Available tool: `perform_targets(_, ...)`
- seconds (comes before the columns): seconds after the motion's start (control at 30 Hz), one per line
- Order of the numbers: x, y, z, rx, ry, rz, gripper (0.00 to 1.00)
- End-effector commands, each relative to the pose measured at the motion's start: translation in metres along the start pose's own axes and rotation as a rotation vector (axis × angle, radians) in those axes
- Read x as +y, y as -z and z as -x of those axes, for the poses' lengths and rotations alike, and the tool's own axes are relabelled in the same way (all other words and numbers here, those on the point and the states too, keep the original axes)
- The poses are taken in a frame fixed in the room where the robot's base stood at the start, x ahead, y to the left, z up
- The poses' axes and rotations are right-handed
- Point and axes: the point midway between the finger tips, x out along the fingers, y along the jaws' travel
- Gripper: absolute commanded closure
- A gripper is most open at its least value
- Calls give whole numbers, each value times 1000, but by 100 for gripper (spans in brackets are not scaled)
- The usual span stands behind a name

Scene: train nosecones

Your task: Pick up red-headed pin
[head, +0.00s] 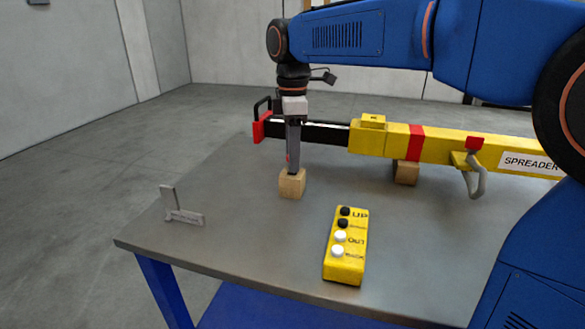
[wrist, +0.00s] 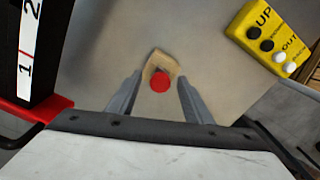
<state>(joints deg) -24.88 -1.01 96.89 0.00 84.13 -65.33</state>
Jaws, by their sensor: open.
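The red-headed pin (wrist: 160,82) shows its round red head in the wrist view, over a small wooden block (wrist: 162,62). In the head view the block (head: 292,184) stands on the grey table, and a bit of red shows just above it beside my finger. My gripper (wrist: 155,92) is open, with one finger on each side of the red head and apart from it. In the head view my gripper (head: 292,165) points straight down over the block. The pin's shaft is hidden beneath its head in the wrist view.
A yellow spreader (head: 450,150) with a black-and-red end lies behind the block, propped on another wooden block (head: 406,172). A yellow button box (head: 345,246) is at the front right. A grey angle piece (head: 180,210) is at the left. The table between is clear.

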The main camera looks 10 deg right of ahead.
Motion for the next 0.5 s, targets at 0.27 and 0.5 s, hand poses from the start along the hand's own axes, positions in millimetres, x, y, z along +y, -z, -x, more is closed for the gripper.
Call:
perform_targets(0.27,0,0,-15,0,0,0,54)
perform_targets(0.5,0,0,-14,0,0,0,78)
